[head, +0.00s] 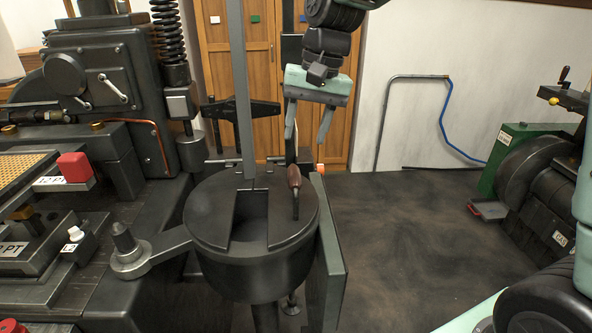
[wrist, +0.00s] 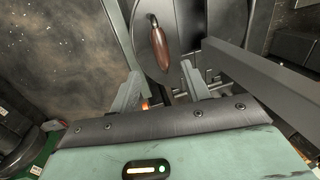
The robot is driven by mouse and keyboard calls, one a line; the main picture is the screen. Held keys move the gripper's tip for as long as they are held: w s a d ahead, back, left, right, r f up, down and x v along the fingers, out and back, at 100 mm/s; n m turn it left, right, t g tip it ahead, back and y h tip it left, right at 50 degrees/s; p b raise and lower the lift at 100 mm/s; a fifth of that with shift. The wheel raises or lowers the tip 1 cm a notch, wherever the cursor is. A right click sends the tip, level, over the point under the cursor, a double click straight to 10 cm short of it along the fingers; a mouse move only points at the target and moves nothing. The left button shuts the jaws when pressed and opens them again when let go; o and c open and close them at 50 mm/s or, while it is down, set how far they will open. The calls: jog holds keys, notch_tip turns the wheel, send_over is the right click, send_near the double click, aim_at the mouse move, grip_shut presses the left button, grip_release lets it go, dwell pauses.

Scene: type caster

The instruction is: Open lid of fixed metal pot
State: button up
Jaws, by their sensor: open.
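The dark metal pot (head: 256,270) stands in the middle of the head view, held by an arm-like bracket on its left. Its flat round lid (head: 208,211) lies on top, with a rectangular slot in it. A brown wooden handle (head: 294,177) stands up from the lid's right part; it also shows in the wrist view (wrist: 159,49). My gripper (head: 308,138) is open and empty, fingers down, above and behind the pot's right side in the head view. In the wrist view my fingers (wrist: 162,84) are apart, with the handle beyond them and not between them.
A grey vertical bar (head: 240,90) rises at the lid's slot, left of my gripper. A flat metal plate (head: 328,255) stands against the pot's right side. A large machine (head: 95,75) fills the left. Green machinery (head: 520,150) stands right. Open floor (head: 410,220) lies between.

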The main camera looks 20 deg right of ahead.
aim_at(295, 174)
jog(key=f, duration=0.3)
jog(key=a+f, duration=0.1)
jog(key=f, duration=0.2)
jog(key=a+f, duration=0.1)
jog(key=f, duration=0.2)
jog(key=shift+w+f, duration=0.25)
jog(key=shift+f, duration=0.1)
grip_shut()
jog(key=shift+r+p, duration=0.15)
jog(key=shift+p, duration=0.15)
